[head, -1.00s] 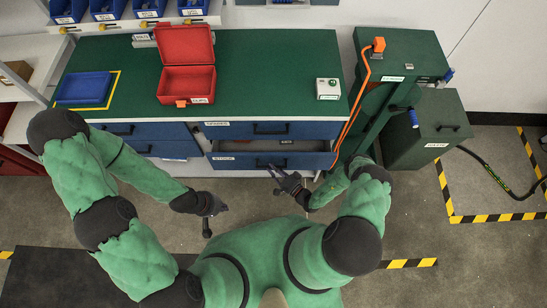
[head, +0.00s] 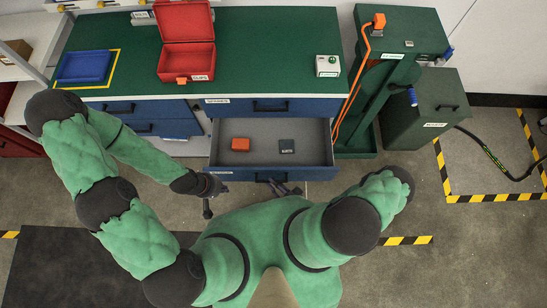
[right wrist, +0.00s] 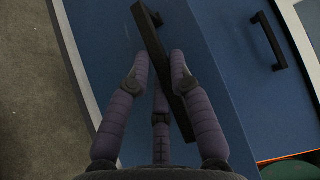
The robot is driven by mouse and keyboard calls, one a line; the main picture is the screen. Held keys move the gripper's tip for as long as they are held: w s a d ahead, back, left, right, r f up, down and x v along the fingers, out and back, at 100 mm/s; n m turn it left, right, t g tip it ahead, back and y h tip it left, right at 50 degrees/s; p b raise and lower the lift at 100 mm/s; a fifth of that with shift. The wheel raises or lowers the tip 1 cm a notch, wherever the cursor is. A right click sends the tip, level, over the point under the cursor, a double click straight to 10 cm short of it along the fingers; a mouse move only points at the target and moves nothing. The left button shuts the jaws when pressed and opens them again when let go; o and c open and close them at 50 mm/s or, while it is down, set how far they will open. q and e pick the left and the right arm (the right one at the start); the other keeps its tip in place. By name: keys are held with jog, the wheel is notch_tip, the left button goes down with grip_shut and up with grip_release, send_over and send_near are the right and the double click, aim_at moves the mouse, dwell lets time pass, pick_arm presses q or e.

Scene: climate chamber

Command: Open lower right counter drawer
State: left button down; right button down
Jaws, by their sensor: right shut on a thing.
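The lower right counter drawer (head: 228,174) is blue with a grey inside and stands pulled well out in the head view. My right gripper (head: 279,188) is at the drawer's front edge. In the right wrist view its fingers (right wrist: 162,75) are closed around the black bar handle (right wrist: 150,35) on the blue front. My left gripper (head: 214,198) hangs left of the drawer, empty, with its fingers spread.
The upper right drawer (head: 230,109) is shut above the open one. The green counter (head: 260,50) carries a red open case (head: 187,60), a blue tray (head: 84,68) and a small white button box (head: 327,66). A green stand (head: 375,110) and bin (head: 425,115) are at the right.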

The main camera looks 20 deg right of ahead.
dwell(0.3)
jog(key=c, duration=1.1)
grip_release()
jog(key=v, duration=1.2)
